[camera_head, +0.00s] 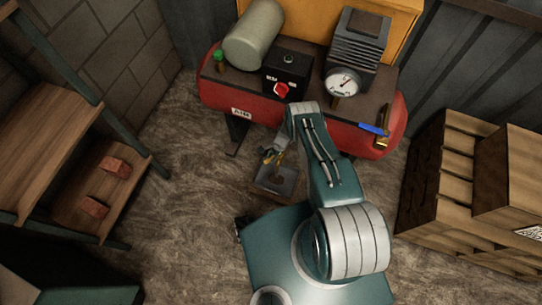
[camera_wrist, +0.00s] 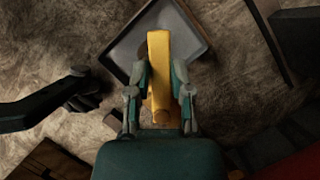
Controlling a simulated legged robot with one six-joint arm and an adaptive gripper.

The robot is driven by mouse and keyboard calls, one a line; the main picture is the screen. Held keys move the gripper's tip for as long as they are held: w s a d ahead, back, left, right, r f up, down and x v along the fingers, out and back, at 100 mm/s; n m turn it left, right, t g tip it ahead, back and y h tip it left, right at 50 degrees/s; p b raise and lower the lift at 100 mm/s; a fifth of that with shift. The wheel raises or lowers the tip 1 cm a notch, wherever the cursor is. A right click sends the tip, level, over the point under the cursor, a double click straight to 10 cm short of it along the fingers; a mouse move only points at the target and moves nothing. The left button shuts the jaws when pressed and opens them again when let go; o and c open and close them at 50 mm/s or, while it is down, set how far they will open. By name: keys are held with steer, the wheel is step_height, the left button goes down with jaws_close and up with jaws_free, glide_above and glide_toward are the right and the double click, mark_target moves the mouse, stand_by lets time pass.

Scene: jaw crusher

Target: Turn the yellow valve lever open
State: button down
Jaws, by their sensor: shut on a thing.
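The yellow valve lever (camera_wrist: 159,50) runs up the middle of the wrist view, between the two fingers of my gripper (camera_wrist: 160,78). The fingers are shut on its sides. The lever's far end sticks out past the fingertips, over a grey square plate or tray (camera_wrist: 124,50). In the head view my gripper (camera_head: 270,155) is low, in front of the red tank, and a small bit of yellow shows there. The grey square base (camera_head: 272,180) is below it. The lever's pivot is hidden, so I cannot tell its turn angle.
A red compressor tank (camera_head: 222,96) with a gauge (camera_head: 343,83), a red knob (camera_head: 281,91) and a blue-handled fitting (camera_head: 373,129) stands behind my arm. Wooden shelves with bricks (camera_head: 115,167) are at left, wooden crates (camera_head: 446,165) at right. Bare floor (camera_head: 180,200) lies left of my arm.

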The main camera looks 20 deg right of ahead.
steer(key=shift+s, duration=0.1)
stand_by(0.4)
steer(key=c, duration=0.5)
jaws_free()
steer(key=shift+f, duration=0.1)
